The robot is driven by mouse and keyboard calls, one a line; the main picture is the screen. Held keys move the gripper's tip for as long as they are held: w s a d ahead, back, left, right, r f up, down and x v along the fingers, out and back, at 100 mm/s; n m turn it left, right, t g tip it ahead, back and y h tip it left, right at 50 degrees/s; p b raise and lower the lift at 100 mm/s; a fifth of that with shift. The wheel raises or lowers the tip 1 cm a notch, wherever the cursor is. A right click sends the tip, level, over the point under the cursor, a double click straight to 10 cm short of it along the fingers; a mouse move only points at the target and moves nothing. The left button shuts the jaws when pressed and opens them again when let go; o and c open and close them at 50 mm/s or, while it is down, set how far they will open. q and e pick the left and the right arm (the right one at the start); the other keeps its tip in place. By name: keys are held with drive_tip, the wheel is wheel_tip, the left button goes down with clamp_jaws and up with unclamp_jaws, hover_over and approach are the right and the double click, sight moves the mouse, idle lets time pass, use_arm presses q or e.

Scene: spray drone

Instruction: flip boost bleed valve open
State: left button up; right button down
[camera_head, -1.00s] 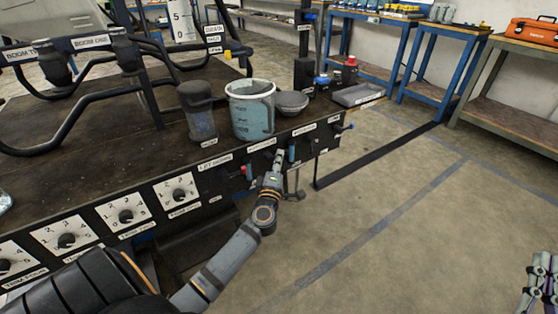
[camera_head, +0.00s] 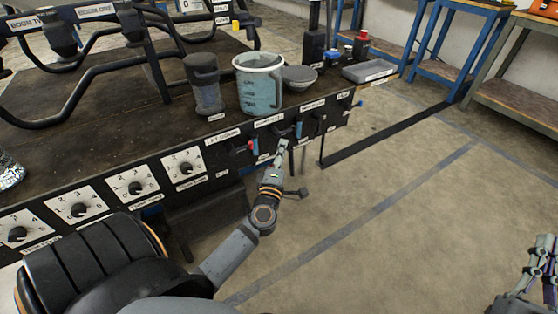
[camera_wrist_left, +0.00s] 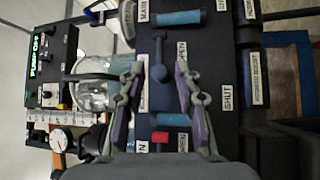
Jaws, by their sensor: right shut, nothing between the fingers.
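My left gripper (camera_head: 283,148) is at the front face of the dark bench, just below the row of valve handles. In the left wrist view its two fingers (camera_wrist_left: 160,80) are apart. A dark lever with a round knob (camera_wrist_left: 158,72) shows between them, without clear contact. A label reading OPEN (camera_wrist_left: 182,52) is partly covered by a finger, and a SHUT label (camera_wrist_left: 228,97) is farther right. Blue handles flank the lever, one above (camera_wrist_left: 180,18) and one below (camera_wrist_left: 170,120). The boost bleed label is too small to read surely. My right gripper (camera_head: 540,262) is shut and empty at the lower right edge.
A measuring jug (camera_head: 258,88), a dark cup (camera_head: 203,85) and a bowl (camera_head: 300,76) stand on the bench above the handles. A red handle (camera_head: 250,145) sits left of my gripper. Numbered dials (camera_head: 135,188) line the panel.

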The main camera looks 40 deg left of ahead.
use_arm(q)
drive_tip(key=v, duration=0.4)
drive_tip(key=shift+s+d, duration=0.15)
drive_tip(key=shift+s, duration=0.25)
